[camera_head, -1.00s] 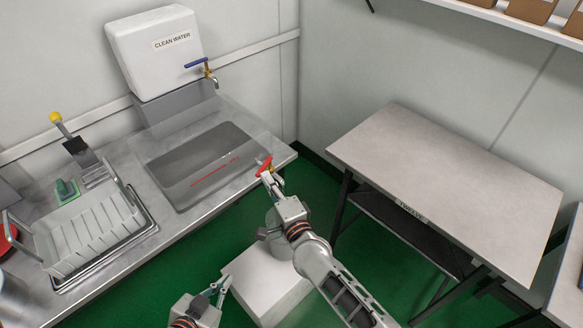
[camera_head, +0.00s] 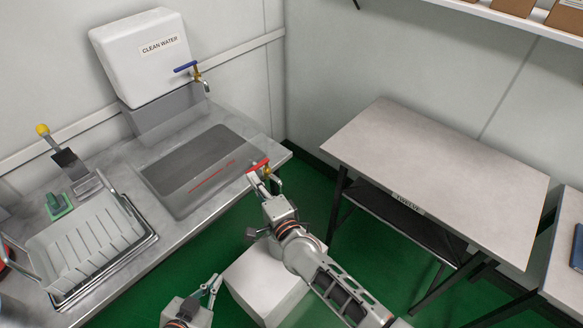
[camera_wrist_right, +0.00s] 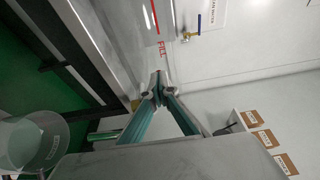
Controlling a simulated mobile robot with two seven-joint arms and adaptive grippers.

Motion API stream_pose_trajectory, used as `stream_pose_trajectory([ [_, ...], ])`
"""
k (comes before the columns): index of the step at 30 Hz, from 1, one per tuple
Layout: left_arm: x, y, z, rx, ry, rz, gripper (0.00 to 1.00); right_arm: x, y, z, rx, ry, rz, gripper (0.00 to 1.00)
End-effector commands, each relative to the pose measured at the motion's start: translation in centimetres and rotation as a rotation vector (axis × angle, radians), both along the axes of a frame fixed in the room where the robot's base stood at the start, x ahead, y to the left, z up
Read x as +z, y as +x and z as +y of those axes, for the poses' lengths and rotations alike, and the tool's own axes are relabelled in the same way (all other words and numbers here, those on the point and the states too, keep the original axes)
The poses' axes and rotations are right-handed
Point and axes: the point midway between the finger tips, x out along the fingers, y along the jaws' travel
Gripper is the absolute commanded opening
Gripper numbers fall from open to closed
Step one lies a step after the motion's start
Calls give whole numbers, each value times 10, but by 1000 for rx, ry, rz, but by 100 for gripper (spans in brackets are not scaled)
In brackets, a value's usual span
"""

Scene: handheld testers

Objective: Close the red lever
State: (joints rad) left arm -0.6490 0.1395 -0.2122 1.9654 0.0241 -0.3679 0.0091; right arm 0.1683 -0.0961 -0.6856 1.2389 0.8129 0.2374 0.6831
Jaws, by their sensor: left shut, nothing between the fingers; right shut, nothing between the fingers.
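The red lever (camera_head: 258,165) sits on a small brass valve (camera_head: 267,172) at the right front edge of the sink counter. It lies nearly flat across the picture, tilted slightly up to the right. My right gripper (camera_head: 254,176) is shut and empty, its tips right at the lever's left part; whether they touch cannot be told. In the right wrist view its fingertips (camera_wrist_right: 158,90) meet, and I cannot make out the lever there. My left gripper (camera_head: 214,284) is shut and empty, low in the head view, away from the lever.
The clear-sided sink (camera_head: 190,200) is left of the valve. A white water tank (camera_head: 140,60) with a blue-handled tap (camera_head: 187,67) stands behind it. A dish rack (camera_head: 75,265) is at left. A bare grey table (camera_head: 430,180) stands right. A translucent bucket (camera_wrist_right: 30,145) shows in the wrist view.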

Motion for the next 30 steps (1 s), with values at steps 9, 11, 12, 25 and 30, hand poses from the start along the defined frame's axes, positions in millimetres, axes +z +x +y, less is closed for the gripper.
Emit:
stream_pose_trajectory([
  [9,-3,-1,0,0,1,5,0,6,-1,8,12,2,-6,0],
  [11,-3,-2,0,-1,2,6,0,6,-1,9,13,2,-6,0],
  [12,-3,-2,1,-1,3,6,0,6,-1,8,13,3,-7,0],
  [25,-2,-1,0,-1,1,3,0,1,-53,-29,5,2,-1,0],
  [30,-2,-1,0,0,0,3,0,1,-81,-47,3,2,-1,0],
])
